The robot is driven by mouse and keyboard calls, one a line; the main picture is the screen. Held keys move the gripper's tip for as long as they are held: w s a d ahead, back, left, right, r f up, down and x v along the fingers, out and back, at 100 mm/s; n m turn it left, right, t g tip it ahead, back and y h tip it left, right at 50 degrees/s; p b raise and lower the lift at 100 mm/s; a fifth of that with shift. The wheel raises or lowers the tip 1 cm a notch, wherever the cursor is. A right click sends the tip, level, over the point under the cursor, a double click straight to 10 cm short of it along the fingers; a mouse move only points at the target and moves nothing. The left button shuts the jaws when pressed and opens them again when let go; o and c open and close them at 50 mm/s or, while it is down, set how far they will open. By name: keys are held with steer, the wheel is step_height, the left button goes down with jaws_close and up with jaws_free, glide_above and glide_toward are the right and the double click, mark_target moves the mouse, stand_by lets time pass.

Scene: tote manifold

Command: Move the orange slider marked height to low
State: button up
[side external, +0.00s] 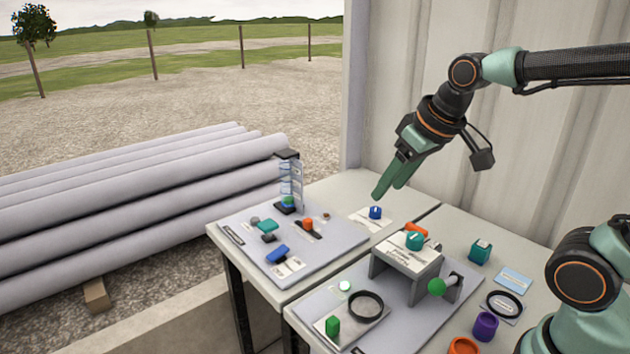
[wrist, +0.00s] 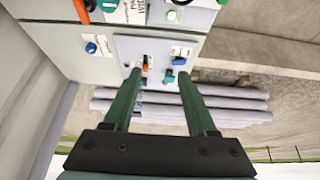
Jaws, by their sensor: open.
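An orange slider knob (side external: 308,224) stands in a dark slot on the left grey panel (side external: 335,240). In the wrist view the orange knob (wrist: 145,67) shows between my fingers, closer to the left one. Its marking is too small to read. My gripper (side external: 390,186) is open and empty, above and to the right of the knob in the side view, well clear of the panel. In the wrist view my gripper (wrist: 158,77) has its two green fingers apart, with the panel beyond them.
A clear column (side external: 292,180) with a green piece stands behind the slider. A teal knob (side external: 268,225) and a blue switch (side external: 278,254) share its panel. A blue dial (side external: 375,212) sits to the right. A raised grey bridge (side external: 408,262) stands on the right panel.

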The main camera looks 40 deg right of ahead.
steer(key=w+d+f, duration=0.2)
steer(key=w, duration=1)
steer(key=g, duration=0.1)
glide_toward(309, 219)
steer(key=x, duration=0.8)
steer(key=shift+a+f, duration=0.2)
steer(key=shift+f, duration=0.2)
jaws_close()
steer(key=shift+d, duration=0.1)
